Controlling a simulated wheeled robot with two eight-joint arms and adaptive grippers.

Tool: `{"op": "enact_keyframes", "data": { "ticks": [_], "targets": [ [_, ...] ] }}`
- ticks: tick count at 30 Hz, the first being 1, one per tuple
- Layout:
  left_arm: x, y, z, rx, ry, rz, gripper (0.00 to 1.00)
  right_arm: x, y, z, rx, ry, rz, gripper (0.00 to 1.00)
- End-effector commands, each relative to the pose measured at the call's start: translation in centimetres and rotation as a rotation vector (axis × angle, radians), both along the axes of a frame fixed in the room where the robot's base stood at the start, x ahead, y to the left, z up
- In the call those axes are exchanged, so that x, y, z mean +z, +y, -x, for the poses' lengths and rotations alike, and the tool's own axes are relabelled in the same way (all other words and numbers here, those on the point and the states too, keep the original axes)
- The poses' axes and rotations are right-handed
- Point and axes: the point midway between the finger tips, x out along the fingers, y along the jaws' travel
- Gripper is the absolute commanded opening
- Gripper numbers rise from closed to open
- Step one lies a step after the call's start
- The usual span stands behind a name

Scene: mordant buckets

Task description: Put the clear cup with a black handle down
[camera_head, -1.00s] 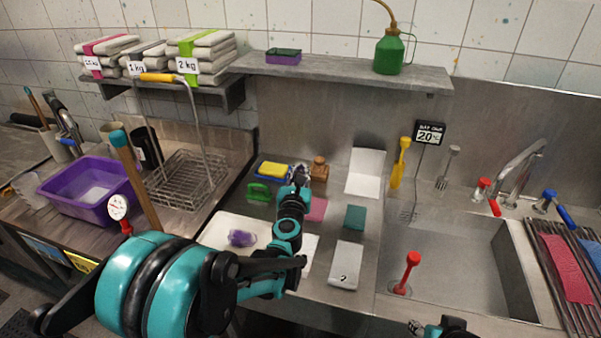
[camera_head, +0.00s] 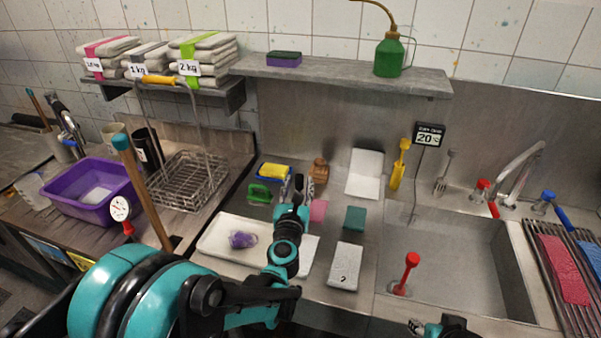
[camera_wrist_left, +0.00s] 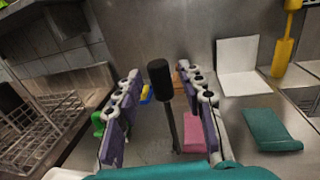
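My left gripper (camera_head: 297,188) is over the counter left of the sink. In the left wrist view its two purple-padded fingers (camera_wrist_left: 160,115) are spread wide. A black handle (camera_wrist_left: 160,80) on a thin dark stem shows between them, with gaps on both sides. I cannot see a clear cup on that stem; the lower end is hidden. A pale clear vessel (camera_head: 29,188) stands at the far left beside the purple tub; I cannot make out a black handle on it. My right gripper (camera_head: 424,328) barely shows at the bottom edge, its fingers unclear.
Around the left gripper are a green brush (camera_head: 259,194), a yellow-and-blue sponge (camera_head: 274,171), a brown wooden object (camera_head: 320,171), a pink cloth (camera_head: 319,210) and a teal cloth (camera_head: 355,217). A white tray (camera_head: 212,243) lies nearer. The sink (camera_head: 450,255) is to the right.

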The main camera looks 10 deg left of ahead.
Motion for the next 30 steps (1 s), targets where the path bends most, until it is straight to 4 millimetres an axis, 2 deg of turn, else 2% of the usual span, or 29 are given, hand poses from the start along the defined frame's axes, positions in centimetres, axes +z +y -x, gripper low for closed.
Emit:
{"op": "enact_keyframes", "data": {
  "ticks": [1,6,11,14,17,19,21,23,25,27,30],
  "targets": [
    [0.2,-0.2,1.2,-0.002,0.000,0.000,0.39,0.4,0.0,0.0,0.000,0.000,0.000,0.42],
    [0.1,-0.6,4.3,-0.001,0.000,0.000,0.39,0.9,0.0,0.0,0.000,0.000,0.000,0.42],
    [0.1,-0.8,5.8,-0.004,0.000,-0.007,0.39,1.1,0.0,0.0,0.000,0.000,0.000,0.42],
    [1.1,-1.6,6.3,-0.039,-0.001,-0.112,0.39,1.1,0.0,0.0,0.000,0.000,0.000,0.42],
    [3.0,-3.6,7.0,-0.136,0.001,-0.411,0.39,1.1,0.0,0.0,0.000,0.000,0.000,0.42],
    [4.0,-5.7,8.1,-0.243,0.007,-0.735,0.39,1.1,0.0,0.0,0.000,0.000,0.000,0.42],
    [3.9,-7.6,9.9,-0.367,0.022,-1.110,0.39,1.1,0.0,0.0,0.000,0.000,0.000,0.42],
    [2.9,-8.6,11.9,-0.485,0.039,-1.434,0.39,1.1,0.0,0.0,0.000,0.000,0.000,0.42],
    [0.9,-8.7,14.6,-0.637,0.065,-1.796,0.39,1.1,0.0,0.0,0.000,0.000,0.000,0.42],
    [-1.5,-7.7,17.7,-0.804,0.094,-2.118,0.39,1.1,0.0,0.0,0.000,0.000,0.000,0.42],
    [-4.4,-5.0,22.0,-1.049,0.133,-2.472,0.39,1.1,0.0,0.0,0.000,0.000,0.000,0.42]
  ]
}}
